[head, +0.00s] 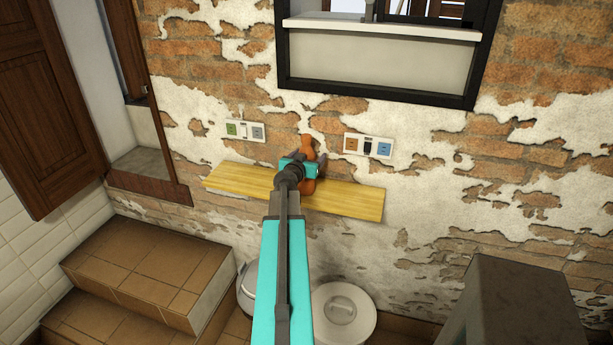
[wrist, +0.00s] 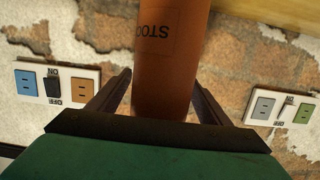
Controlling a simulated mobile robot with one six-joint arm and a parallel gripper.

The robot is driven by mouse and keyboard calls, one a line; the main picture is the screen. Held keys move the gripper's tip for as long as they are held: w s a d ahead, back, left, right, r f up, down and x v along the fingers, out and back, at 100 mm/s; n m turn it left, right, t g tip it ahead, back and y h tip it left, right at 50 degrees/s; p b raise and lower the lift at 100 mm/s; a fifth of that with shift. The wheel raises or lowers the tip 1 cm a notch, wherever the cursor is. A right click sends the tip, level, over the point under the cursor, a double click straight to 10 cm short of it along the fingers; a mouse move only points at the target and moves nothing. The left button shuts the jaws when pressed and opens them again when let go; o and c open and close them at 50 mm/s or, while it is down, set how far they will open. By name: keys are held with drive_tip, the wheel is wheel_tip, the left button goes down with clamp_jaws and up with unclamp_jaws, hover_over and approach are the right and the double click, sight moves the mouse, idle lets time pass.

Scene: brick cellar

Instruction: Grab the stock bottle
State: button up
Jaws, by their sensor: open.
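The stock bottle is orange-brown and stands on a yellow wooden shelf (head: 350,199) on the brick wall. In the head view the bottle (head: 307,148) shows above and beside my gripper, which hides part of it. In the wrist view the bottle (wrist: 172,50) appears upside down, with a label that reads "STO" and is cut off at its curved side. My gripper (wrist: 160,95) is open, with one dark finger on each side of the bottle. I cannot tell whether either finger touches it. My gripper also shows at the shelf in the head view (head: 306,170).
Two switch panels sit on the wall, one left (head: 244,131) and one right (head: 368,146) of the bottle. A framed window ledge (head: 380,28) is above. Below are tiled steps (head: 150,270), a round white lidded bin (head: 343,312) and a dark block (head: 520,305). The rest of the shelf is bare.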

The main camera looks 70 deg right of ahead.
idle(0.3)
clamp_jaws()
idle(0.3)
drive_tip(key=shift+r, duration=0.2)
